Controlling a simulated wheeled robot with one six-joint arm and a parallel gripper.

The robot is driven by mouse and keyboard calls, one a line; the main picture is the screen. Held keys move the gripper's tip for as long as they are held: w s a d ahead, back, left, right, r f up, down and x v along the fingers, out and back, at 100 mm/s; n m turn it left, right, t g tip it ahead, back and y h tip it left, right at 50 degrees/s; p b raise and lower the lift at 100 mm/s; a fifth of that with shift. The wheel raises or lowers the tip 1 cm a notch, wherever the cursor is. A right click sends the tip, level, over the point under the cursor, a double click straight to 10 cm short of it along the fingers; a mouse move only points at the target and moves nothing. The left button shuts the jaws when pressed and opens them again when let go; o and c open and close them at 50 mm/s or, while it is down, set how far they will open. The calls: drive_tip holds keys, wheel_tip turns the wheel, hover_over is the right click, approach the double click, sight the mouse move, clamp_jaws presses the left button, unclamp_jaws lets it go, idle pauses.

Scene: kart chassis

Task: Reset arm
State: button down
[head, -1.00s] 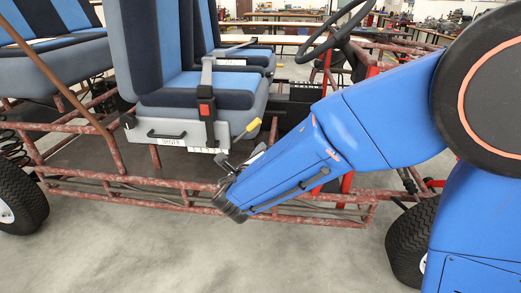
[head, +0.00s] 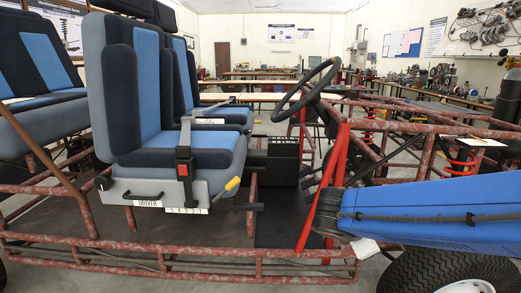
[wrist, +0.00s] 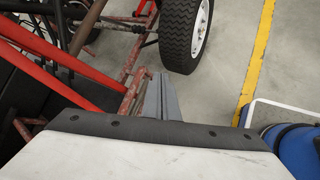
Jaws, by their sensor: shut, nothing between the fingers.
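My gripper (wrist: 160,97) shows in the wrist view as two grey fingers side by side, closed together with nothing between them. The fingers point toward the kart's red tube frame and a black tyre (wrist: 187,32), and I cannot tell how far they are from the frame. In the head view my blue arm link lies nearly level at the lower right, in front of the kart chassis (head: 210,247). My gripper is not clearly visible in the head view.
The kart's driver seat (head: 168,130) stands left of the steering wheel (head: 307,88). Red tubes (head: 325,190) rise close to my arm. A front wheel (head: 450,272) is below it. Clear grey floor with a yellow line (wrist: 257,55) lies right in the wrist view.

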drive_tip(key=s+f+m+g+y, duration=0.1)
drive_tip(key=s+m+y, duration=0.6)
drive_tip(key=s+m, duration=1)
drive_tip(key=shift+s+f+m, duration=0.3)
drive_tip(key=shift+m, duration=0.8)
